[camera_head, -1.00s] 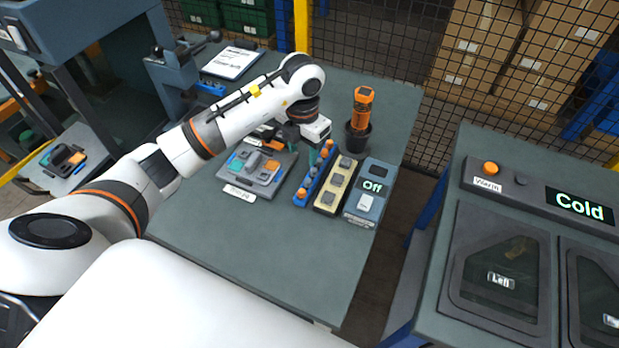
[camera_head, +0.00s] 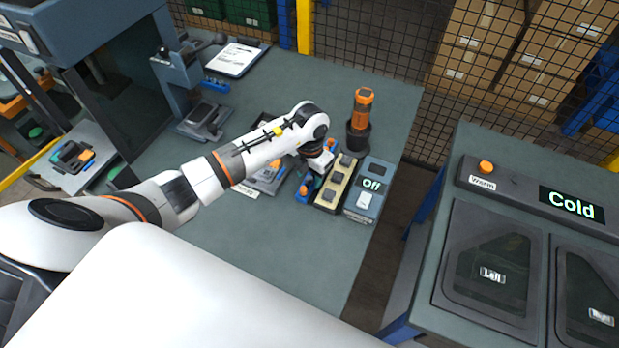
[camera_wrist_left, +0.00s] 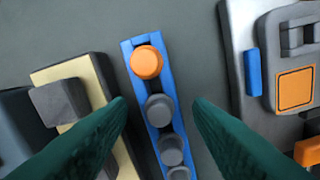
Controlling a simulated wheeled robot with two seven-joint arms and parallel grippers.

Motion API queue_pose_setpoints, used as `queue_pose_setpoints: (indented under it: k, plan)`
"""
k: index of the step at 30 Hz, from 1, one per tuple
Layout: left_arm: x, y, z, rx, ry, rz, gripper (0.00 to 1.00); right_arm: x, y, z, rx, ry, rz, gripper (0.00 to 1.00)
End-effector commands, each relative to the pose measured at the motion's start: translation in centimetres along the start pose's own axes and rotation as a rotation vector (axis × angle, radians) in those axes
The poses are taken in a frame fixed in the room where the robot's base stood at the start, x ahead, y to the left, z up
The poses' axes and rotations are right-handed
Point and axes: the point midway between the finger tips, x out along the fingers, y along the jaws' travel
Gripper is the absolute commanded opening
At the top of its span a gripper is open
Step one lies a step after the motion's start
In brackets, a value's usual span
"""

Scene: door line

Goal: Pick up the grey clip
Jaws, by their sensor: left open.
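A narrow blue rack (camera_wrist_left: 134,82) runs down the middle of the left wrist view, holding an orange round piece (camera_wrist_left: 146,62) and several grey round pieces (camera_wrist_left: 159,109); these may be the clips, though their form is hard to tell from above. My left gripper (camera_wrist_left: 158,102) is open and empty, its green fingers on either side of the rack, around the nearest grey piece in the picture. Height above it is unclear. In the head view my left wrist hides part of the blue rack (camera_head: 303,191). My right gripper is not in view.
A cream block (camera_head: 345,180) with grey square pieces stands beside the rack, then a box reading Off (camera_head: 366,200). On the other side is a grey tray (camera_wrist_left: 235,40) with orange and grey parts. An orange device (camera_head: 362,105) stands in a dark cup behind. The front table is clear.

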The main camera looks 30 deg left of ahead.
Motion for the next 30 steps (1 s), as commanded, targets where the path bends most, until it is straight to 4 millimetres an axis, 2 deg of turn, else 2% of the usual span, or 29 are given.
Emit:
queue_pose_setpoints:
  k: [1,2,9,22,26,30]
  plan:
    - [0.0,0.0,0.0,0.0,0.0,0.0,0.45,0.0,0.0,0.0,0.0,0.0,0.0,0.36]
    - [0.0,0.0,0.0,0.0,0.0,0.0,0.4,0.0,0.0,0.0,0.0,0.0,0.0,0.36]
    - [0.0,0.0,0.0,0.0,0.0,0.0,0.01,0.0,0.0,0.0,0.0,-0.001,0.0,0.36]
    - [-0.4,0.0,-0.1,0.0,0.001,0.0,0.0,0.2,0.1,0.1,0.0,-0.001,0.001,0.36]
    - [-2.0,-0.1,-0.1,0.002,0.005,-0.002,0.0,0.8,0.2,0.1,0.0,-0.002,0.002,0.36]
    - [-4.8,-0.1,-0.1,0.002,0.006,-0.002,0.0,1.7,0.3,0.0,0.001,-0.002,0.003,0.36]
